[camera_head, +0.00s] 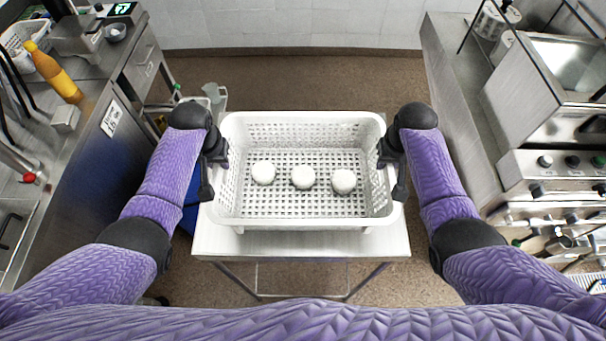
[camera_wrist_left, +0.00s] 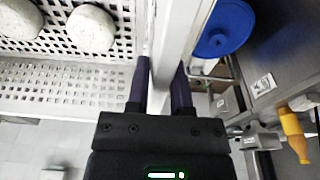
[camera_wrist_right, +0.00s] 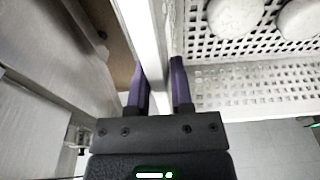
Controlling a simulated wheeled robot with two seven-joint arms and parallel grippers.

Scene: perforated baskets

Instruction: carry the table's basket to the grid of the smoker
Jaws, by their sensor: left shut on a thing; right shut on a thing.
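The white perforated basket (camera_head: 303,214) is in the middle of the head view, level, with three white round items (camera_head: 303,177) inside in a row. It is at the small steel table (camera_head: 303,243); whether it touches the top or hangs just above I cannot tell. My left gripper (camera_head: 218,165) is shut on its left wall, and the left wrist view shows the fingers (camera_wrist_left: 158,85) on both sides of the rim. My right gripper (camera_head: 389,165) is shut on the right wall, its fingers (camera_wrist_right: 160,90) on both sides of the rim. No smoker grid can be made out with certainty.
At the left a steel counter (camera_head: 100,75) carries an orange bottle (camera_head: 55,75) and a scale. At the right a counter (camera_head: 455,90) holds a steel appliance with knobs (camera_head: 560,162). A blue round object (camera_wrist_left: 222,28) is below the left gripper. Brown floor (camera_head: 290,75) lies clear beyond the table.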

